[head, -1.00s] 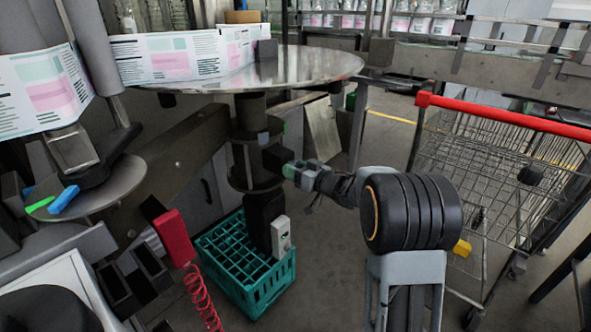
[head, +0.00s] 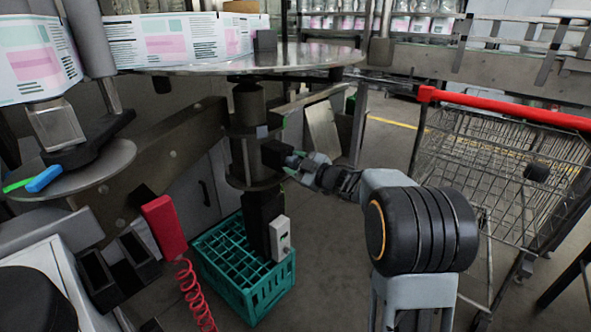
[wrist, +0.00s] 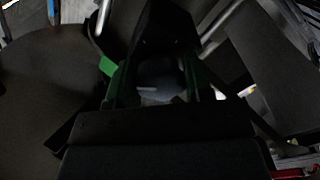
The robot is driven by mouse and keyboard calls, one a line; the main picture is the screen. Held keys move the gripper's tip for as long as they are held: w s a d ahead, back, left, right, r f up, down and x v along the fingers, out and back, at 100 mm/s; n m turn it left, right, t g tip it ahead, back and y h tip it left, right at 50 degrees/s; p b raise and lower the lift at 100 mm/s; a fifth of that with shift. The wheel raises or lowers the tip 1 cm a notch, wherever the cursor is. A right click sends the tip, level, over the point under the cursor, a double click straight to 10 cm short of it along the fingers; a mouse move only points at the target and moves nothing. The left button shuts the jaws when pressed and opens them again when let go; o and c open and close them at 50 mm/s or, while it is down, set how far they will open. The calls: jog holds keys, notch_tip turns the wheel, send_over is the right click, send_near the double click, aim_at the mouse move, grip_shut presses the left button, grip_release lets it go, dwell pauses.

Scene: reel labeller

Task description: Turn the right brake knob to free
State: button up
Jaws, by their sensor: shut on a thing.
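The right brake unit is a black block (head: 272,153) on the dark post under the round reel table in the head view. My gripper (head: 290,160) is at its right side, with a bit of green finger pad showing. In the wrist view my gripper (wrist: 158,92) has a green-edged finger on each side of a dim grey knob (wrist: 160,72). A short pale mark shows on the knob's face. The fingers are shut on it. The picture is dark, and I cannot read the knob's setting or any label.
A teal crate (head: 240,270) stands on the floor below the post. A shopping cart (head: 500,150) with a red handle is at the right. A red handset (head: 164,227) on a coiled cord hangs at the left. Floor between crate and cart is clear.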

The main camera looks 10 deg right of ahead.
jog(key=n+b, duration=0.2)
jog(key=n, duration=0.1)
jog(key=shift+d+f+n, duration=0.1)
jog(key=shift+n, duration=0.2)
jog(key=n+b, duration=0.3)
jog(key=shift+n, duration=0.3)
jog(key=n+b, duration=0.2)
jog(key=n, duration=0.1)
jog(key=shift+r+n+b, duration=0.3)
jog(key=shift+n+b, duration=0.7)
jog(key=shift+n, duration=0.4)
jog(key=shift+r+n, duration=0.1)
jog(key=shift+n, duration=0.2)
jog(key=o, duration=0.9)
